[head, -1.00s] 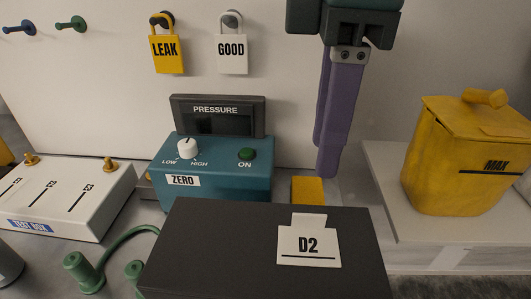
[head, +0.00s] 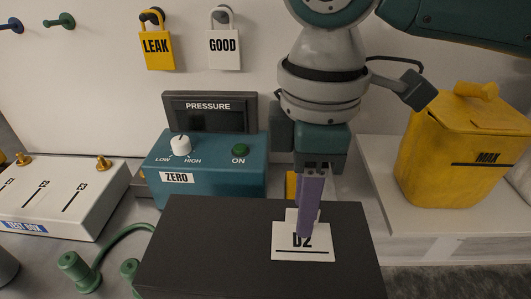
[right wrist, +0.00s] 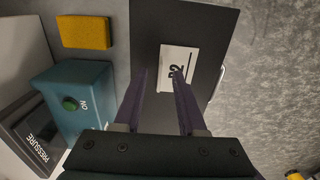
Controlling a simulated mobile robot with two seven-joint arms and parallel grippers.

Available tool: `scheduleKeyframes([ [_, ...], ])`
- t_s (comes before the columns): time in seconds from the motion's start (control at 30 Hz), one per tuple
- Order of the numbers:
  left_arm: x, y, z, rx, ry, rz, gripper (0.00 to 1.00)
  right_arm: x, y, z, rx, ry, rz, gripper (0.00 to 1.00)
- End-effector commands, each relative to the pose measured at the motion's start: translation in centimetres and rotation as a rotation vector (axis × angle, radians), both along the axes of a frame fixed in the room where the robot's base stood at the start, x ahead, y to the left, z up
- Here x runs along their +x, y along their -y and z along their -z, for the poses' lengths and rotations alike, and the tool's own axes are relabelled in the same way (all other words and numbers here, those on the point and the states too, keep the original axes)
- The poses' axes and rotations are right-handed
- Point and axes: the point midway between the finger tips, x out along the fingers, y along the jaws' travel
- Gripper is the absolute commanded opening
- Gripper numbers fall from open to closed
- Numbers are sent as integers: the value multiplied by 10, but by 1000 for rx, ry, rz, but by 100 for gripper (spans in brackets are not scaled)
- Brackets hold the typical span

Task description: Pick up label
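The white D2 label (head: 287,254) lies on top of the dark box (head: 210,245), with a narrower tab at its far edge. In the right wrist view the label (right wrist: 177,58) shows beyond the fingers. My right gripper (head: 307,234) points down over the label and its purple fingers hide part of the lettering. In the right wrist view my right gripper (right wrist: 159,76) is open and empty, with one fingertip overlapping the label's near edge and the other off to its left. Whether the fingers touch the label I cannot tell. My left gripper is not in view.
A teal pressure unit (head: 212,172) stands behind the box on the left, and a yellow lidded bin (head: 440,165) on the right. A yellow block (right wrist: 86,32) lies behind the box. LEAK (head: 157,50) and GOOD (head: 224,49) padlock tags hang on the wall.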

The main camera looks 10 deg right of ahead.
Motion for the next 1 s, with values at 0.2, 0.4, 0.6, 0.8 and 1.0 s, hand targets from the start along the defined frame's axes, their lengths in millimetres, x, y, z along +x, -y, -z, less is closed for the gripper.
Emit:
scheduleKeyframes([
  [0.2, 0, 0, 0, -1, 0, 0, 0, 0, 0, -1, 0, 0, 0, 24],
  [0.4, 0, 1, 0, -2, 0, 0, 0, 0, 0, -1, 0, 1, 0, 2],
  [0.6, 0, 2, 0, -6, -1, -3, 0, 0, 0, -1, 0, 0, 0, 0],
  [0.8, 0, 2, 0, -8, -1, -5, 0, 0, 0, -1, 0, 0, 0, 0],
  [1.0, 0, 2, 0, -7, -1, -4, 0, 0, 0, -1, 0, 0, 0, 0],
])
